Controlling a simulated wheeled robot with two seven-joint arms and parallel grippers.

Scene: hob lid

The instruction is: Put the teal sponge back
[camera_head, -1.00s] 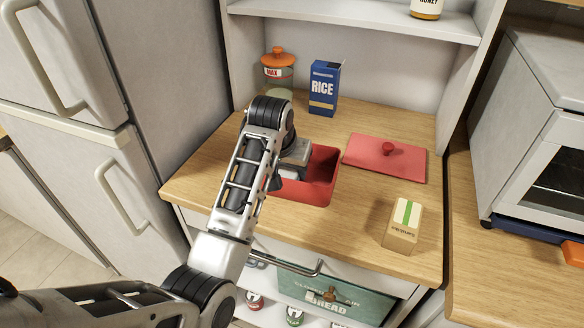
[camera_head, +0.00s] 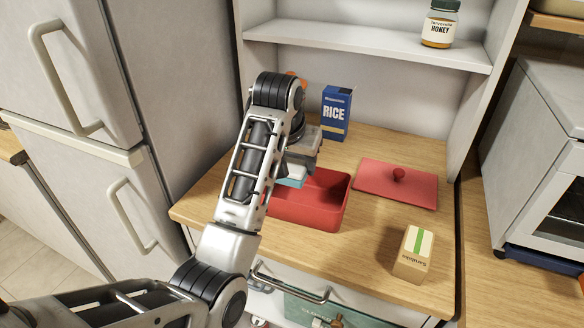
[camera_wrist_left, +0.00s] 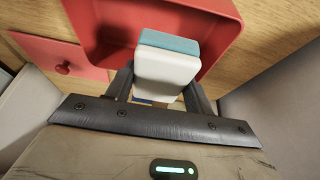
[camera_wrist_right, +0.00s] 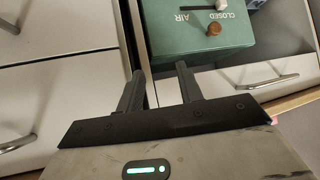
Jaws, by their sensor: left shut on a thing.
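The teal sponge (camera_head: 291,183), with a white upper part, is held by my left gripper (camera_head: 298,168) above the left back part of the open red box (camera_head: 312,215). In the left wrist view the sponge (camera_wrist_left: 168,43) sits between the two fingers of the left gripper (camera_wrist_left: 160,85), its teal face pointing away, with the red box (camera_wrist_left: 222,30) beyond it. The arm hides part of the box and gripper in the head view. My right gripper (camera_wrist_right: 158,78) is open and empty, in front of the drawers, seen only in the right wrist view.
A red lid with a knob (camera_head: 395,187) lies right of the box. A carton (camera_head: 412,254) stands at the front right, a rice box (camera_head: 336,112) behind. A honey jar (camera_head: 440,25) is on the shelf. A green container (camera_wrist_right: 200,30) is near the right gripper.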

